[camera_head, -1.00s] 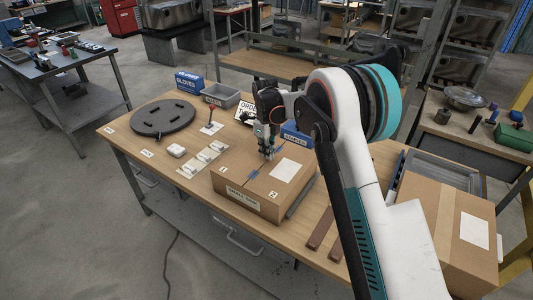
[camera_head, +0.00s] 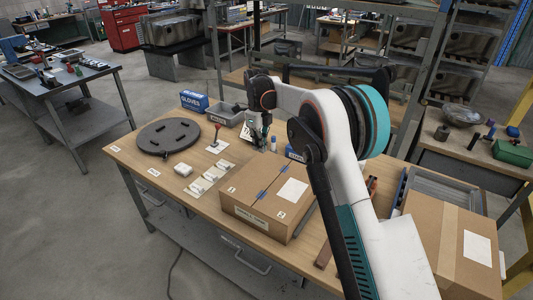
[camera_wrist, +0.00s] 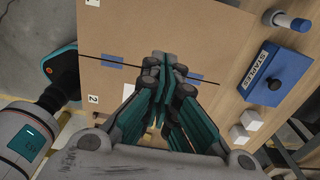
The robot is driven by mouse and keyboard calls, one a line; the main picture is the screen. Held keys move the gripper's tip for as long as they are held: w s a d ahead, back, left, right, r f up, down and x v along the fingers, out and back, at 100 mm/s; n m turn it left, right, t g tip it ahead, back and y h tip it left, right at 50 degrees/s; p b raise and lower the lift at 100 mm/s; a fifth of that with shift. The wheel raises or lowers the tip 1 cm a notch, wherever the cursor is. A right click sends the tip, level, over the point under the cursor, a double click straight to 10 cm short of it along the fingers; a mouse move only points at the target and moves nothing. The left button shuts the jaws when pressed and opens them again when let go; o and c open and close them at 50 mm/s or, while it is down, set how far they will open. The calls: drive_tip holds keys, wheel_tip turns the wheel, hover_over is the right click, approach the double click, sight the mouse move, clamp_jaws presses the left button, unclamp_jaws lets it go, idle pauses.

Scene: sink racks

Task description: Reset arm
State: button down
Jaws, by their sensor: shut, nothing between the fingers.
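My gripper (camera_head: 261,143) is over the table in the head view, beyond the back edge of the cardboard box. In the wrist view my gripper (camera_wrist: 166,68) has its fingers together with nothing between them. The closed cardboard box (camera_head: 252,212) lies under and in front of it, with a white label and blue tape pieces on its top seam. The box top also fills much of the wrist view (camera_wrist: 140,30). My gripper is apart from the box, as far as I can tell. My arm covers part of the table's right side.
A round dark plate (camera_head: 168,137), a blue gloves box (camera_head: 194,102), a grey bin (camera_head: 228,114) and small white blocks (camera_head: 183,170) lie on the table. A blue staples box (camera_wrist: 277,76) is near my gripper. A larger carton (camera_head: 440,235) stands at right.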

drive_tip(key=s+d+r+n+t+b, duration=0.1)
drive_tip(key=s+d+r+n+t, duration=0.1)
drive_tip(key=s+d+r+n, duration=0.6)
drive_tip(key=s+d+r+n+t+b, duration=0.2)
drive_tip(key=s+d+r+n, duration=0.25)
drive_tip(key=s+r, duration=0.55)
drive_tip(key=s+d+f+n+t, duration=0.1)
drive_tip(key=s+d+f+n, duration=0.2)
drive_tip(key=s, duration=0.6)
drive_tip(key=s+d+f+n+t+b, duration=0.1)
drive_tip(key=s+d+f+n, duration=0.2)
drive_tip(key=s+n, duration=0.2)
drive_tip(key=s+d+f+n+t+b, duration=0.1)
drive_tip(key=s+d+f+n, duration=0.2)
drive_tip(key=s, duration=0.9)
drive_tip(key=shift+s+f+n, duration=0.25)
drive_tip(key=shift+s+n, duration=0.05)
drive_tip(key=shift+n, duration=0.25)
